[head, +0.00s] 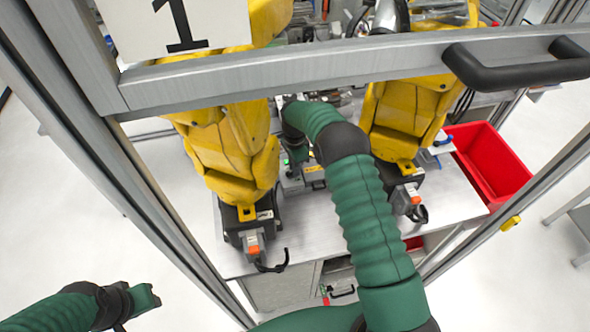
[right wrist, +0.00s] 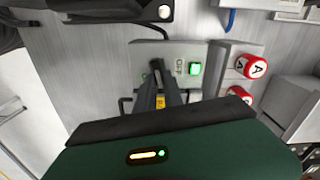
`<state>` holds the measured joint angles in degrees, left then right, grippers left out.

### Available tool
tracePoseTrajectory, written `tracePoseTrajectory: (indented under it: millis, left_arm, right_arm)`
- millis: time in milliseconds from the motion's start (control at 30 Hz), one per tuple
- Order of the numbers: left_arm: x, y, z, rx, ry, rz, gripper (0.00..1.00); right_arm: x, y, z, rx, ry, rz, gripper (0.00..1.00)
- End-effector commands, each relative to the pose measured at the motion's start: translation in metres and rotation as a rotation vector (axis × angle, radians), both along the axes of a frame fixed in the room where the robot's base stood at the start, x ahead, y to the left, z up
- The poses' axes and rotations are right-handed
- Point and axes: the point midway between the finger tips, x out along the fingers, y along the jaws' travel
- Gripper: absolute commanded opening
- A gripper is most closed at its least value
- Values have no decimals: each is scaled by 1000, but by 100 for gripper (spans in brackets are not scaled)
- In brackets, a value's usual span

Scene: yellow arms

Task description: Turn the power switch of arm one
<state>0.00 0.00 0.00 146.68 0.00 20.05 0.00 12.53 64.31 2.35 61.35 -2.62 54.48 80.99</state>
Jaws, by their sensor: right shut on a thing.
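A grey control box (right wrist: 185,52) with a lit green button (right wrist: 195,69) sits on the metal table in the right wrist view. My right gripper (right wrist: 157,72) points down at this box, left of the green button. Its dark fingers are shut on the power switch, which they mostly hide. In the head view the box (head: 314,173) shows between two yellow arms, and my green right arm hides part of it and most of the right gripper.
A second grey box with red buttons marked A (right wrist: 251,66) stands right of the control box. A metal frame crossbar (head: 300,72) with a black handle (head: 520,68) crosses above my right arm. A red bin (head: 490,160) is at the right. Floor at left is clear.

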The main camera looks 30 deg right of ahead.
Motion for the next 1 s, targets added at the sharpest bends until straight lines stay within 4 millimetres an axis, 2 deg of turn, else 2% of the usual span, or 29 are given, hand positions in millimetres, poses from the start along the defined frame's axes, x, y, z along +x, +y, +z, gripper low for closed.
tracePoseTrajectory:
  millis: [33,400,1000]
  left_arm:
    - [0,0,-5,0,0,0,36]
    - [0,0,-19,0,0,0,36]
    - [0,0,-30,0,0,0,36]
  right_arm:
    - [5,1,2,0,-14,40,0]
    - [10,2,4,-2,-17,392,0]
    - [16,6,6,-5,-18,958,0]
